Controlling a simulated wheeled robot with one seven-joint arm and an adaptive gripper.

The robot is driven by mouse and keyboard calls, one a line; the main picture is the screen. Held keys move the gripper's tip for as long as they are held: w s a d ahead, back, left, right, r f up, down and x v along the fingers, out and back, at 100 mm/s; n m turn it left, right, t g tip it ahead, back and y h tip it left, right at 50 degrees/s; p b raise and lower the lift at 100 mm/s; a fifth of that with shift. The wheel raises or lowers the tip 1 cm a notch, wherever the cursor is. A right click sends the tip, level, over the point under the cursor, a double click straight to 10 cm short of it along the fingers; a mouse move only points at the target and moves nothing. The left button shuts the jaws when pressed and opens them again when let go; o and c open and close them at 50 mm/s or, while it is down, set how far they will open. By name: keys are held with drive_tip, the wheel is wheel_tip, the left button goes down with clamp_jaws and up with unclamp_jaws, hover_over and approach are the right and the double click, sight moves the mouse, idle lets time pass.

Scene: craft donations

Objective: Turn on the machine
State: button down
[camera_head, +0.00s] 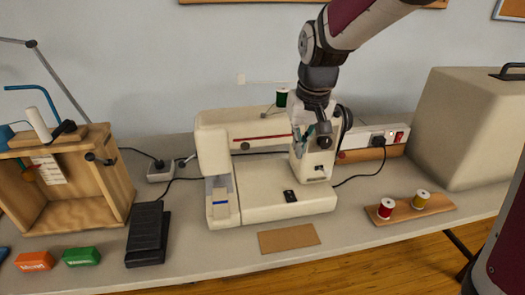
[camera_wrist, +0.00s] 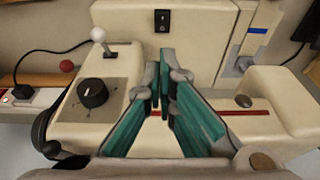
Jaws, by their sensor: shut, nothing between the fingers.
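The cream sewing machine (camera_head: 255,135) stands on the table in the head view, and its body fills much of the wrist view (camera_wrist: 72,128). A black rocker switch (camera_head: 290,196) sits on its flat bed; it also shows at the top of the wrist view (camera_wrist: 162,22). I cannot tell the switch's position. My gripper (camera_head: 304,140), with teal fingers, is in front of the machine's right column, above and behind the switch. In the wrist view my gripper (camera_wrist: 160,78) is shut and empty, its tips pointing toward the switch with a gap between them.
A dark dial (camera_wrist: 92,93) and a white-knobbed lever (camera_wrist: 98,35) are beside my fingers. A black foot pedal (camera_head: 148,233) and a brown card (camera_head: 288,239) lie nearby. Thread spools on a wooden board (camera_head: 440,205) and a large beige case (camera_head: 465,125) stand right.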

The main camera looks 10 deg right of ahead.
drive_tip(key=shift+w+f, duration=0.2)
drive_tip(key=shift+f, duration=0.5)
drive_tip(key=b, duration=0.2)
approach(292, 195)
drive_tip(key=x, duration=0.2)
drive_tip(key=w+x, duration=0.1)
drive_tip(key=x, duration=0.2)
drive_tip(key=shift+f, duration=0.65)
drive_tip(key=shift+s+f, duration=0.1)
drive_tip(key=shift+s+f+b, duration=0.2)
drive_tip(key=shift+f+b, duration=0.1)
drive_tip(key=shift+f, duration=0.1)
drive_tip(key=shift+w, duration=0.2)
